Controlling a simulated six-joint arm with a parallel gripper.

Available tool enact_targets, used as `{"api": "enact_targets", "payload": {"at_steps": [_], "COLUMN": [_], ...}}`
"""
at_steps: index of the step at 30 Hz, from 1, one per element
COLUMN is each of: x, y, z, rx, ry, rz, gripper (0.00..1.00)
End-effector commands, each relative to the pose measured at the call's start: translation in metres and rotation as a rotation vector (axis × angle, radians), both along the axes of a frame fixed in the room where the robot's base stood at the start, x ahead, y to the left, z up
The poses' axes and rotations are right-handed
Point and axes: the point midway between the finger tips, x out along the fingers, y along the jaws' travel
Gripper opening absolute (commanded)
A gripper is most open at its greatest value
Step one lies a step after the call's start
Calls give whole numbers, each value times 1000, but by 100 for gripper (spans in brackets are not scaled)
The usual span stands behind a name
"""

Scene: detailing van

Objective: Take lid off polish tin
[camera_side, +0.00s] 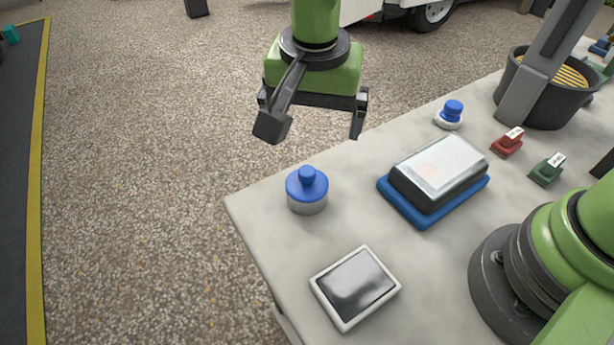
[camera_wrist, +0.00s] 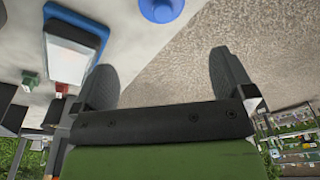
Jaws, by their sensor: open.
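The polish tin (camera_side: 307,205) is a short silver-grey cylinder near the table's left corner. Its blue lid (camera_side: 307,183) with a round knob sits on top of it. The blue lid (camera_wrist: 161,8) also shows at the top edge of the wrist view, partly cut off. My gripper (camera_side: 315,132) is open and empty, above and behind the tin, near the table's far edge. In the wrist view the two dark fingers of my gripper (camera_wrist: 164,78) are wide apart with nothing between them, and the lid lies beyond them.
A silver-topped block on a blue tray (camera_side: 425,212) stands right of the tin. A white-framed dark panel (camera_side: 355,287) lies in front. A smaller blue-knobbed item (camera_side: 450,115), red (camera_side: 507,142) and green (camera_side: 547,170) blocks and a black bucket (camera_side: 545,92) are farther right. Bare table surrounds the tin.

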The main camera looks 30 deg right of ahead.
Motion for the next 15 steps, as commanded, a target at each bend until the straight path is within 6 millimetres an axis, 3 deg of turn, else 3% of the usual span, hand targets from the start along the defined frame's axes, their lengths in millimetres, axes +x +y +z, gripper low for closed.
{"api": "enact_targets", "payload": {"at_steps": [4, 15], "x": [0, 5], "y": [9, 5], "z": [-21, -66], "rx": [-24, -25], "ry": [12, 12], "rz": [-18, -22], "gripper": [100, 100]}}
